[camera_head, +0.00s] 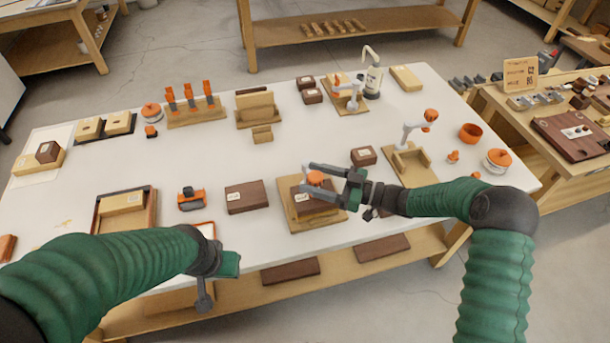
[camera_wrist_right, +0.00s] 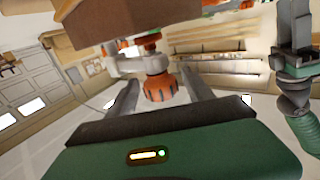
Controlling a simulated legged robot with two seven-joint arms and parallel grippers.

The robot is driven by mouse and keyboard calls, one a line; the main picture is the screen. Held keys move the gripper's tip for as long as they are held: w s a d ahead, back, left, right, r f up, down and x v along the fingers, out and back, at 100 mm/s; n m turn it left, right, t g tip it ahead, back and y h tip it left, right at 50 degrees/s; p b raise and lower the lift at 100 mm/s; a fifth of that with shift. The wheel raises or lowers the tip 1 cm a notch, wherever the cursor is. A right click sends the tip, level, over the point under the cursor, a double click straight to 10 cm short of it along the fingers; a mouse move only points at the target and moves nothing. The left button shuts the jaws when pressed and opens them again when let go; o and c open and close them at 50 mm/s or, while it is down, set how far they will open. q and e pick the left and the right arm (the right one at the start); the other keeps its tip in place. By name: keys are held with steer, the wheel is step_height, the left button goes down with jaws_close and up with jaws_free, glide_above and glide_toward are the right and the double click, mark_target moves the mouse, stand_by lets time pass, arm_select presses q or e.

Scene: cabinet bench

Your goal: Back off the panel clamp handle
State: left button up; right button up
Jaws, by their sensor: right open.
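The clamp handle is an orange knob (camera_head: 315,178) on a clamp fixture with a wooden base (camera_head: 299,222) and a dark brown panel (camera_head: 322,207). In the right wrist view the ribbed orange knob (camera_wrist_right: 160,88) shows between my fingers, with a dark wooden block (camera_wrist_right: 125,22) above it. My right gripper (camera_head: 306,177) is open, reaching in from the right with its fingers on either side of the knob. I cannot tell whether they touch it. My left gripper (camera_head: 204,300) hangs at the table's front edge, away from the fixture, its fingers seen too narrowly to judge.
A dark brown box (camera_head: 247,197) and an orange-and-grey tool (camera_head: 191,199) lie left of the fixture. A small brown box (camera_head: 363,156) and a stand with a grey-and-orange clamp (camera_head: 408,160) are behind and right. The white table (camera_head: 220,157) is clear behind the brown box.

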mark_target(308, 171)
steer(key=v, duration=1.4)
steer(key=s+a+m+t+h+p, duration=0.4)
steer(key=s+a+m+t+h, duration=0.35)
steer(key=t, duration=0.25)
steer(key=shift+m, duration=0.35)
steer(key=w, duration=0.1)
steer(key=w+a, duration=0.1)
steer(key=w, duration=0.1)
steer(key=w+a, duration=0.1)
steer(key=w, duration=0.1)
steer(key=shift+w, duration=0.25)
steer(key=p+x, duration=0.1)
steer(key=x, duration=0.8)
steer(key=shift+w+a, duration=0.1)
steer(key=shift+a, duration=0.2)
steer(key=shift+w+a, duration=0.15)
steer(key=shift+w, duration=0.25)
